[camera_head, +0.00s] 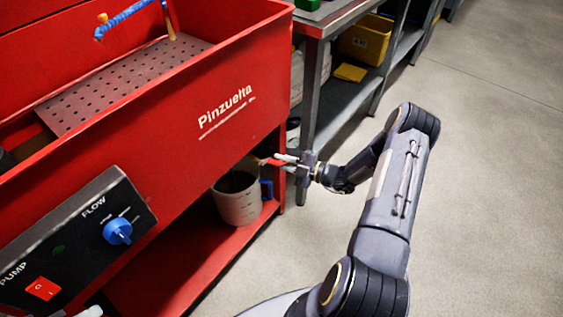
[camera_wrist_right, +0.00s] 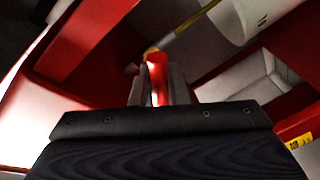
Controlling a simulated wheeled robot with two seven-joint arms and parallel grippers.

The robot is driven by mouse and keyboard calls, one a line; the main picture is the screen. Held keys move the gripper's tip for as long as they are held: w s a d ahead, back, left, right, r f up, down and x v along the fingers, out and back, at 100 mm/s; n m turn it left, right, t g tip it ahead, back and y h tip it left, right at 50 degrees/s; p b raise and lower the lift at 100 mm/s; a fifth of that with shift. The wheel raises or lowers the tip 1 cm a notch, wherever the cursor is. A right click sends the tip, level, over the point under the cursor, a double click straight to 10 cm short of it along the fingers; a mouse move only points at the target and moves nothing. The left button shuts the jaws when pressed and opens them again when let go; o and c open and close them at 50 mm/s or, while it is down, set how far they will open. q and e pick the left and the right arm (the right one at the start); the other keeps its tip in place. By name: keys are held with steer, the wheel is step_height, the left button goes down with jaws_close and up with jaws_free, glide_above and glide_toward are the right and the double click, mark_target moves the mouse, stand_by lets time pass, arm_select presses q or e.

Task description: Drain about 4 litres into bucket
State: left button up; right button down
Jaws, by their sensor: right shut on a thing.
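The bucket (camera_head: 238,205), pale and open-topped, stands upright on the red lower shelf beneath the red wash tank (camera_head: 190,110). Its inside looks dark, and I cannot tell the liquid level. Part of a pale container, apparently the bucket, shows in the right wrist view (camera_wrist_right: 238,18). My right gripper (camera_head: 279,159) is at the tank's right end, just above and right of the bucket. In the wrist view its fingers are shut on a red handle (camera_wrist_right: 157,72), beside a brass-coloured rod (camera_wrist_right: 185,27). A pale tip at the lower left edge may be my left gripper (camera_head: 90,312); its jaws are hidden.
The tank's front panel has a red pump switch (camera_head: 43,288) and a blue flow knob (camera_head: 117,231). A blue and orange hose (camera_head: 125,16) hangs over the perforated tray (camera_head: 130,80). A grey bench (camera_head: 318,18) stands right of the tank. The floor at right is clear.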

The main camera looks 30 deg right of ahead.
steer(key=r+n+p, duration=0.1)
steer(key=d+r+n+p, duration=0.1)
steer(key=n, duration=0.1)
steer(key=shift+w+r+g+h+p, duration=0.2)
steer(key=shift+r+g+h+p, duration=0.1)
steer(key=shift+r+h+p, duration=0.1)
steer(key=shift+d+r+n+h+p, duration=0.15)
steer(key=shift+r+n+h+p, duration=0.25)
steer(key=shift+r+n+p, duration=0.7)
steer(key=shift+f+n, duration=0.15)
steer(key=shift+n, duration=0.15)
steer(key=c, duration=1.4)
jaws_free()
steer(key=p+v, duration=0.1)
steer(key=v, duration=0.6)
steer(key=shift+s+d, duration=0.15)
steer(key=shift+s, duration=0.2)
